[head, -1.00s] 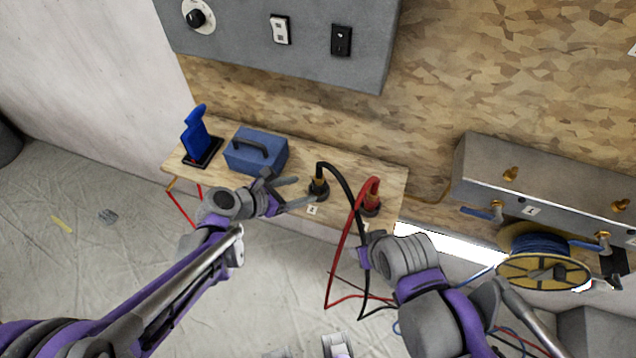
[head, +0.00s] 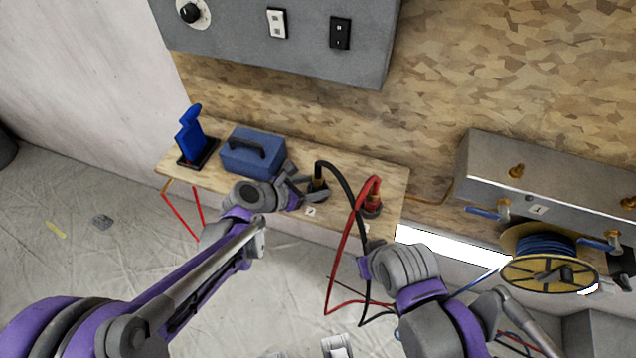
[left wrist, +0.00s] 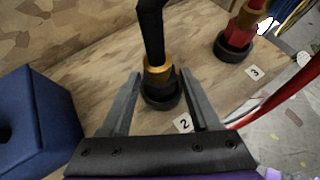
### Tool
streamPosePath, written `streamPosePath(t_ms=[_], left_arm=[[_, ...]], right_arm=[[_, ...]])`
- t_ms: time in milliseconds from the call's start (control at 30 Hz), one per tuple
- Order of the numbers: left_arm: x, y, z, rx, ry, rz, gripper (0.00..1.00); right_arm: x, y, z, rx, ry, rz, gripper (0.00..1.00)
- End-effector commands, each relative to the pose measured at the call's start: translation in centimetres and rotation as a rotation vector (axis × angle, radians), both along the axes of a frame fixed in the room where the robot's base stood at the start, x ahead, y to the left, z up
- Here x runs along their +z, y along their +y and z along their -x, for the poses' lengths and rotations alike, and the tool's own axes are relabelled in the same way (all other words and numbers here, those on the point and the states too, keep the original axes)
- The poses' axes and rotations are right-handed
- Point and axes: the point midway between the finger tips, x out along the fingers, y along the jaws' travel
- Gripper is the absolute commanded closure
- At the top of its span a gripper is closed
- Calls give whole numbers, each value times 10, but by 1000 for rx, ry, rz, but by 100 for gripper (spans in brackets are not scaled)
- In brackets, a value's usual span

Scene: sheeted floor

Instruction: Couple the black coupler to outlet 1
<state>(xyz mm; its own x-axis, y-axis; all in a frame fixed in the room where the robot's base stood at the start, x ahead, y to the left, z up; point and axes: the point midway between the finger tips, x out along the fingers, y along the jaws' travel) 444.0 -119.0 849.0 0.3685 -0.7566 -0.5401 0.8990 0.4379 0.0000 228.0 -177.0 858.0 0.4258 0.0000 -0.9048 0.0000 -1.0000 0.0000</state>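The black coupler (head: 319,180) stands upright on the wooden shelf, with a black hose rising from its top. In the left wrist view the black coupler (left wrist: 158,80) shows a brass collar above a dark round base, near a label "2". My left gripper (head: 303,188) is open; in the left wrist view its fingers (left wrist: 160,82) lie either side of the coupler, with no clear grip on it. The grey wall box at right carries brass fittings (head: 503,207) with blue handles; a small label (head: 538,210) seems to read "1". My right gripper (head: 368,262) is mostly hidden by its wrist.
A red coupler (head: 373,202) with a red hose stands right of the black one. A blue toolbox (head: 252,152) and a blue stand (head: 190,135) are on the shelf (head: 228,187) at left. A yellow reel (head: 548,275) hangs below the wall box.

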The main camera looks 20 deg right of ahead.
Motion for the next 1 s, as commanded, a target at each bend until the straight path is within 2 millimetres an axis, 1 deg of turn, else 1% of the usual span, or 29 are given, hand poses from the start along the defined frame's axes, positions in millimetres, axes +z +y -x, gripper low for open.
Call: streamPosePath(t_ms=[33,167,200,267,300,333,600,1000], left_arm=[[0,0,0,0,0,0,48],[0,0,0,0,0,0,72],[0,0,0,0,0,0,79],[0,0,0,0,0,0,90],[0,0,0,0,0,0,97],[0,0,0,0,0,0,100],[2,0,0,0,0,0,100],[18,0,0,-1,-1,0,100]], right_arm=[[0,0,0,0,0,0,50],[0,0,0,0,0,0,50],[0,0,0,0,0,0,50],[0,0,0,0,0,0,50],[0,0,0,0,0,0,50],[0,0,0,0,0,0,50],[1,0,0,0,0,0,50],[12,0,-2,0,-4,0,50]])
